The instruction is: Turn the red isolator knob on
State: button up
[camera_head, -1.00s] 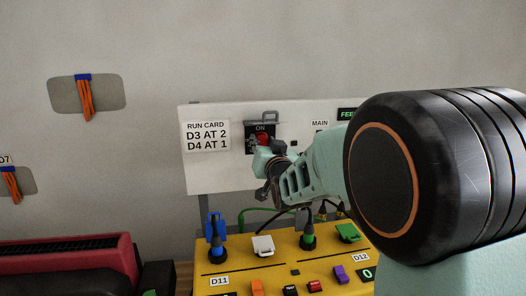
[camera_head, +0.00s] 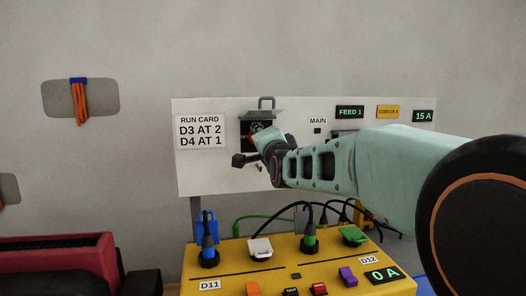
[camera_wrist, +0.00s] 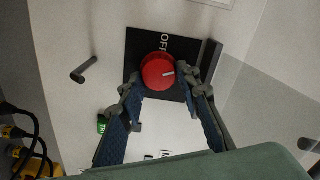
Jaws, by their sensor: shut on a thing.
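The red isolator knob (camera_wrist: 158,71) is on a black plate (camera_wrist: 136,48) on the white panel. Its white mark lies right of the knob's centre in the wrist view, about a quarter turn from the word OFF above it. In the head view my gripper (camera_head: 262,136) covers most of the knob. My gripper's fingers in the wrist view (camera_wrist: 160,90) are shut on the knob, one fingertip on each side of its lower part. The ON word is not readable now.
A grey hasp or cover (camera_head: 263,114) juts out above the knob. A dark peg (camera_wrist: 84,69) sticks out of the panel beside the plate. Below stands a yellow box (camera_head: 225,270) with plugs and cables; its display (camera_head: 384,275) reads 0 A.

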jog(key=shift+f+m+b, duration=0.15)
jog(key=shift+m+b, duration=2.25)
jog(key=o, duration=1.1)
